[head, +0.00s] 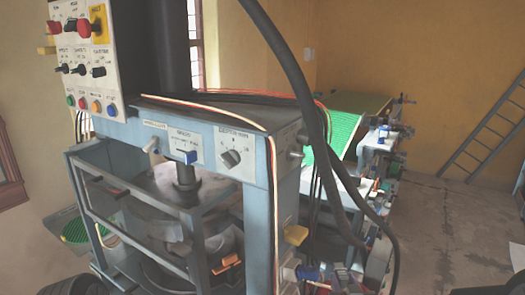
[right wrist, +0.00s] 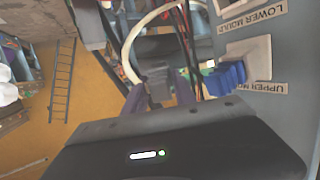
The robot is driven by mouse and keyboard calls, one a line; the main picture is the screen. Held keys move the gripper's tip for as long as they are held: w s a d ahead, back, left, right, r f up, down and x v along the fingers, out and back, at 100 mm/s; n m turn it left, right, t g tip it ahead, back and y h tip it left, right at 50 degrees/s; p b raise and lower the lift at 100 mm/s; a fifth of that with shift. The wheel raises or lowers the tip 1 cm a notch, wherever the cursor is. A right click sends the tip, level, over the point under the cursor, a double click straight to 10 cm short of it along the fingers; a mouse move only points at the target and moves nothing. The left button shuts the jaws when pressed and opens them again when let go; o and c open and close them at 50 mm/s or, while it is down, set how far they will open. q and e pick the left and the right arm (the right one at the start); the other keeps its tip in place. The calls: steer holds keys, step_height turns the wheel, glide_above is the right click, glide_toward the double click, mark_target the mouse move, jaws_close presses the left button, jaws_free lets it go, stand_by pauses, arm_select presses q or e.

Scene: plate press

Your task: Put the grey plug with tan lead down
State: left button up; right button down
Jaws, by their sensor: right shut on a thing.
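My right gripper (right wrist: 168,88) is shut on the grey plug (right wrist: 158,91), which is small and partly hidden between the fingers. The tan lead (right wrist: 127,45) rises from the plug and loops away in the right wrist view. In the head view my right gripper (head: 347,276) is low, just right of the press's front right post, and the plug cannot be made out there. A blue plug (right wrist: 226,79) sits in a pale socket (right wrist: 258,58) on the press's side panel, beside the held plug and apart from it. My left gripper is not in view.
The blue-grey press (head: 220,120) fills the left and middle of the head view. Its control box (head: 85,60) is upper left. Red, black and tan leads hang beside the right post.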

steer(key=shift+w+a+r+y, duration=0.2)
steer(key=shift+a+r+y, duration=0.1)
steer(key=shift+a+r, duration=0.4)
steer(key=v, duration=0.5)
steer(key=shift+s+r, duration=0.25)
steer(key=shift+r, duration=0.1)
steer(key=shift+w+f, duration=0.1)
